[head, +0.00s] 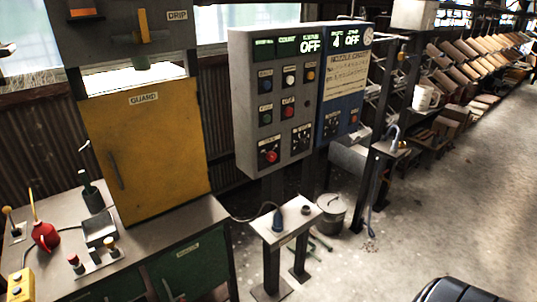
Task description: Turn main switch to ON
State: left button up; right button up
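A grey control cabinet (240,100) stands upright on posts in the middle of the head view. Its front has several small push buttons, a red knob (269,157) at the lower left and a dark rotary knob (301,137) at the lower right. The small labels are too blurred to read, so I cannot tell which control is the main switch. A green display (309,44) at its top reads OFF. A blue panel (340,115) joins its right side, with another display (351,39) reading OFF and a rotary knob (331,124). Neither gripper is in view.
A yellow GUARD door (150,150) and a workbench (185,222) with a red oil can (45,235) are at left. A small stand (290,222) is below the cabinet, with a lidded bin (331,213) beside it.

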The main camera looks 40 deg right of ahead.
aim_at(271, 156)
jog(key=z, duration=1.25)
